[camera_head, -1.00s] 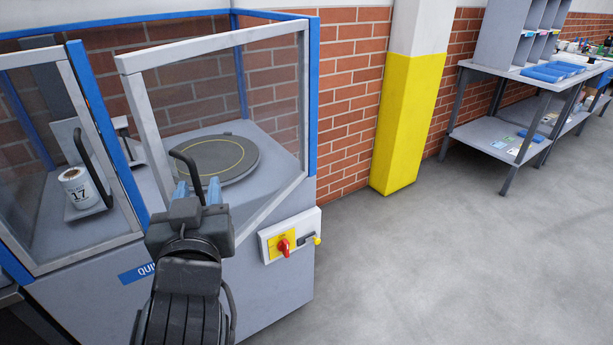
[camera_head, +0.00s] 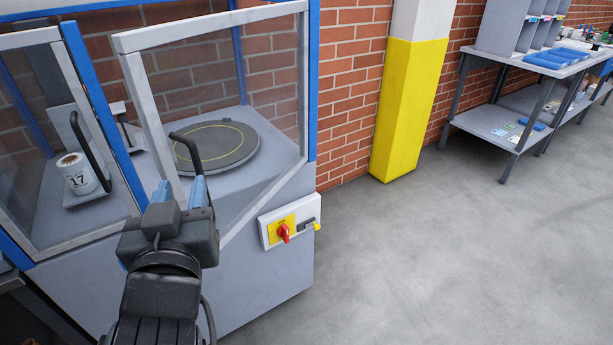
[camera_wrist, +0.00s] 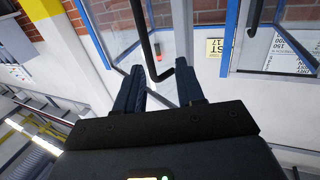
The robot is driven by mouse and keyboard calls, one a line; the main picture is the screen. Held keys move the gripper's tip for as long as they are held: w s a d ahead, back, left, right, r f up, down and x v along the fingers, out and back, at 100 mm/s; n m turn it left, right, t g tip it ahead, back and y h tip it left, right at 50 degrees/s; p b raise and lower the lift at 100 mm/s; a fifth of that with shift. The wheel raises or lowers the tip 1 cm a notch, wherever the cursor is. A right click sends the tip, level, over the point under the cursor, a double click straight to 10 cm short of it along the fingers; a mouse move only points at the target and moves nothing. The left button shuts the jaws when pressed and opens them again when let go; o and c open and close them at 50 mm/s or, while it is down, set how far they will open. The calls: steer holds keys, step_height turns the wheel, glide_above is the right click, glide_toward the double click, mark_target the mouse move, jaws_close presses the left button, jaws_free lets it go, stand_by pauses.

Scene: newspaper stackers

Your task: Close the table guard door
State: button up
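The right guard door (camera_head: 217,29) is a clear panel in a white frame. It stands ajar, with its left edge swung out from the blue post. Its black bar handle (camera_head: 188,149) is near that left edge. My gripper (camera_head: 181,188) is at the lower part of the handle, and its fingers partly hide the handle's lower end. In the wrist view, my gripper (camera_wrist: 160,88) has its two blue fingers apart.
The left door (camera_head: 95,225) has its own black handle. A red switch (camera_head: 283,232) is on the cabinet front. A yellow pillar (camera_head: 405,110) and open floor lie to the right.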

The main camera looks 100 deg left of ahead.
steer(key=shift+d, duration=0.1)
steer(key=b+v, duration=0.2)
steer(key=v, duration=0.5)
steer(key=shift+w+d+b, duration=0.2)
steer(key=shift+d+b, duration=0.05)
steer(key=shift+b, duration=0.15)
steer(key=shift+c, duration=0.3)
